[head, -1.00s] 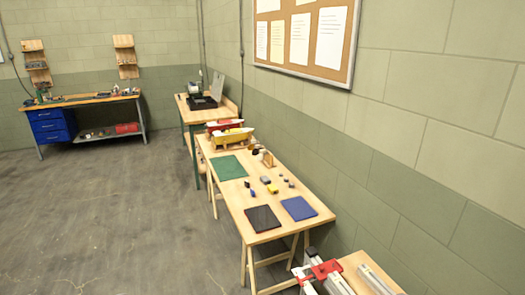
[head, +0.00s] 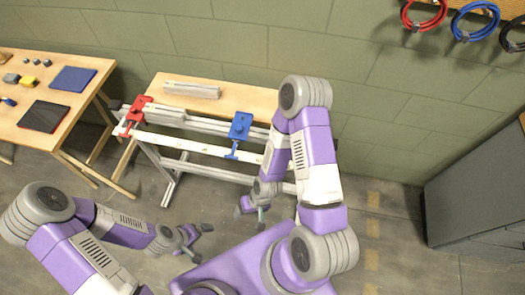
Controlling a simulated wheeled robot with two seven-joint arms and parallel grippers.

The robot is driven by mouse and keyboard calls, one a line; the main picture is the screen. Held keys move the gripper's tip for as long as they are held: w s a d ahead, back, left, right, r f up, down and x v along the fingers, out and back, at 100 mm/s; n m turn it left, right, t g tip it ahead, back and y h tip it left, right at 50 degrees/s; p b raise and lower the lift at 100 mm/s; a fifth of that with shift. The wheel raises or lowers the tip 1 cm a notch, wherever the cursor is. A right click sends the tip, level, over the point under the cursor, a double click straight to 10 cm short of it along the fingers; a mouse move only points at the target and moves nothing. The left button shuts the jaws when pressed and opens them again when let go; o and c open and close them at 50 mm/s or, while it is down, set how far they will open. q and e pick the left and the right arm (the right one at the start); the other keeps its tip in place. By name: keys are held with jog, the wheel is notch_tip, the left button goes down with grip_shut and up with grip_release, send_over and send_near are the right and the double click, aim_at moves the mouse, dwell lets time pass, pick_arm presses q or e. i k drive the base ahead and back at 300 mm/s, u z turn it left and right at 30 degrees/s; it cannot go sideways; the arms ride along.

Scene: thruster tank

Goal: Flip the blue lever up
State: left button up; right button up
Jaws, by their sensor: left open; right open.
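A blue clamp-like block (head: 240,125) sits on a pale metal rail on the bench at the middle of the head view. Its blue lever (head: 233,151) extends from the block's near side, toward me and downward. My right gripper (head: 250,216) is open and empty, nearer to me than the lever and slightly right of it, not touching it. My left gripper (head: 201,244) is open and empty, lower and further left, over the floor, away from the lever.
A red block (head: 134,112) sits at the rail's left end. A loose grey bar (head: 191,90) lies on the wooden bench top (head: 250,98). A table (head: 62,133) with mats stands left. A grey cabinet (head: 470,205) stands right. Floor between is clear.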

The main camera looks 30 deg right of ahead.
aim_at(231, 156)
jog(key=z, duration=0.5)
jog(key=k, duration=1.3)
jog(key=z, duration=0.75)
jog(key=i, duration=0.9)
jog(key=u, duration=0.05)
